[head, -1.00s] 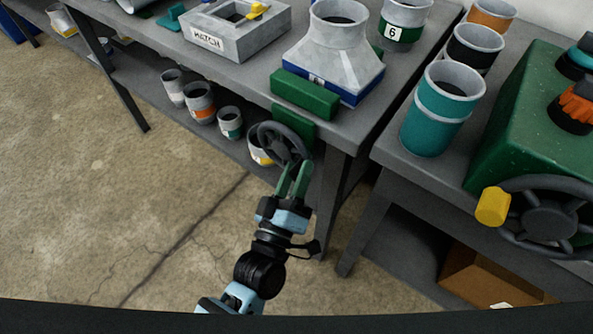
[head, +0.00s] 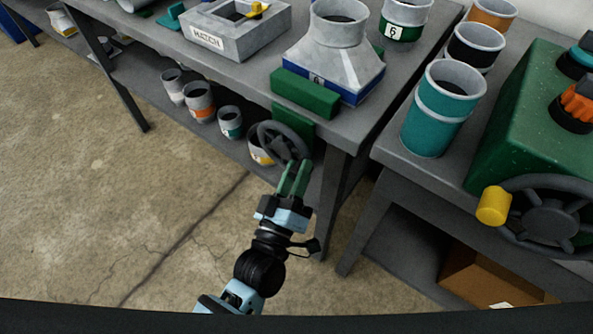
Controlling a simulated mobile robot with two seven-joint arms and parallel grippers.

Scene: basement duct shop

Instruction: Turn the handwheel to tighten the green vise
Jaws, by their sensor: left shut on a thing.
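The green vise (head: 305,94) is mounted at the front edge of the left workbench, with a green block on top and a green plate below the edge. Its dark grey handwheel (head: 283,143) faces the floor side under the bench edge. My left gripper (head: 297,172) is shut on the lower right rim of the handwheel, with its green fingers on the rim. A grey duct transition piece (head: 334,62) with a blue base band stands directly behind the vise's top block. My right gripper is not in view.
A grey box marked HATCH (head: 235,35) sits on the bench. Several cans, one with an orange band (head: 199,102), stand on the shelf below. At right, a teal can (head: 436,110) and a green machine (head: 535,110) with its own yellow-handled wheel (head: 545,215) occupy another bench. The floor at left is clear.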

